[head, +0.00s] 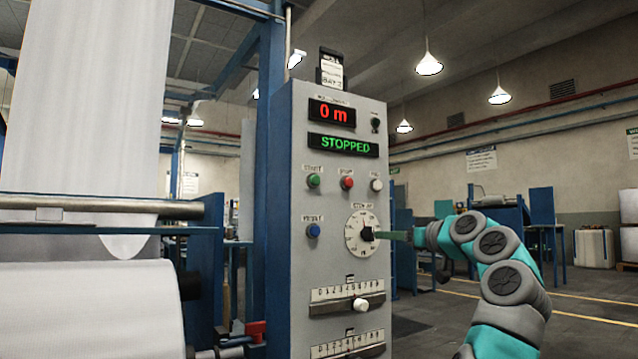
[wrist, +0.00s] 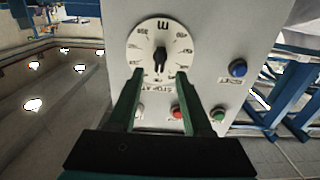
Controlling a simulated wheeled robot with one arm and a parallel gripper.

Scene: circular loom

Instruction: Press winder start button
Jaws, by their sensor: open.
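The grey winder control panel (head: 335,270) stands in the middle of the head view. Its green button (head: 313,181), with a label that seems to read START, is at the left of a row of buttons. In the wrist view, which is upside down, the green button (wrist: 218,114) shows just right of the right finger. My gripper (head: 400,236) is at the panel's right side, level with the round dial (head: 352,246). In the wrist view my gripper (wrist: 161,72) is open and empty, its fingertips either side of the dial's black knob. Contact cannot be told.
A red button (head: 347,184) and a white button (head: 376,185) share the green button's row. A blue button (head: 313,230) is below. The displays read 0 m (head: 332,114) and STOPPED (head: 343,145). A fabric roll (head: 90,310) is at left. Floor is open at right.

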